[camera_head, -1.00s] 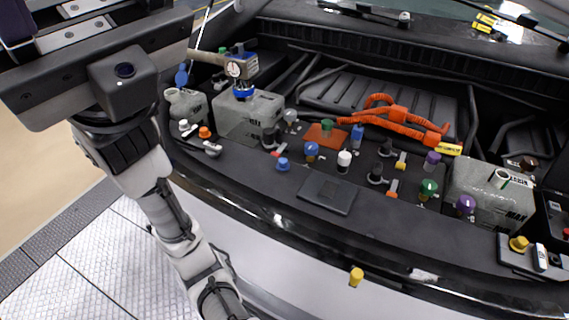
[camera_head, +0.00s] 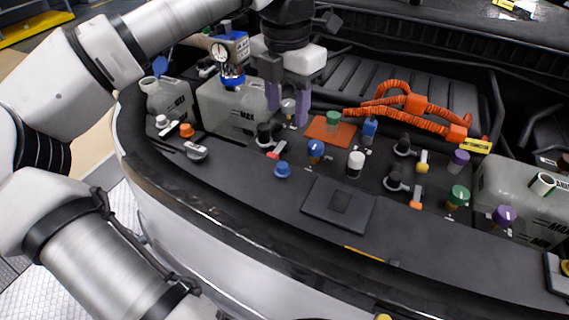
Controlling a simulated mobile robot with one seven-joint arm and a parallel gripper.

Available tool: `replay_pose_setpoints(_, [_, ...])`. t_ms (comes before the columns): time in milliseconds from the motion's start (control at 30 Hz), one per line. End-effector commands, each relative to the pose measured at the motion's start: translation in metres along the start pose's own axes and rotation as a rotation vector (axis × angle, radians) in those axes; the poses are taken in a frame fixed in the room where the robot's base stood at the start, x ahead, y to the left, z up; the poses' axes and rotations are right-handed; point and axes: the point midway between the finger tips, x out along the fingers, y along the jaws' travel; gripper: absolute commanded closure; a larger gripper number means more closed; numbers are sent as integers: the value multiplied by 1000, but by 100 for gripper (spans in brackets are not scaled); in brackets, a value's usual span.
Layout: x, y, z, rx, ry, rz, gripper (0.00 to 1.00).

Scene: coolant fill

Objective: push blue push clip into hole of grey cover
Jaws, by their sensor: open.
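A small blue push clip (camera_head: 282,170) stands on the dark grey front cover (camera_head: 245,178), left of a square dark plate. Its stem is hidden, so I cannot tell how deep it sits, and no hole shows clearly. My gripper (camera_head: 287,112) points down over the engine bay, behind the blue clip and apart from it. Its two purple-tipped fingers are open, with a pale grey round-topped part (camera_head: 288,104) showing between them; I cannot tell whether they touch it.
Close around the gripper are a grey tank (camera_head: 228,108) with a gauge (camera_head: 229,48), a black clamp (camera_head: 266,133), a blue-capped part (camera_head: 315,149) and a green cap on an orange mat (camera_head: 318,131). Orange hoses (camera_head: 395,103) lie right. The square plate (camera_head: 325,208) is bare.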

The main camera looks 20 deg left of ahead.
Motion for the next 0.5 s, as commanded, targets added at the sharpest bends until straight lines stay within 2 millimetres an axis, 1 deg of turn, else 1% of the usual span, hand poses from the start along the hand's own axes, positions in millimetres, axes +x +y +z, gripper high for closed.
replay_pose_setpoints(133, [21,3,-3,-9,15,7,53])
replay_pose_setpoints(300, [55,3,-3,-5,14,5,53])
replay_pose_setpoints(400, [71,3,-3,-6,13,5,53])
replay_pose_setpoints(500, [81,3,-3,-6,10,6,53])
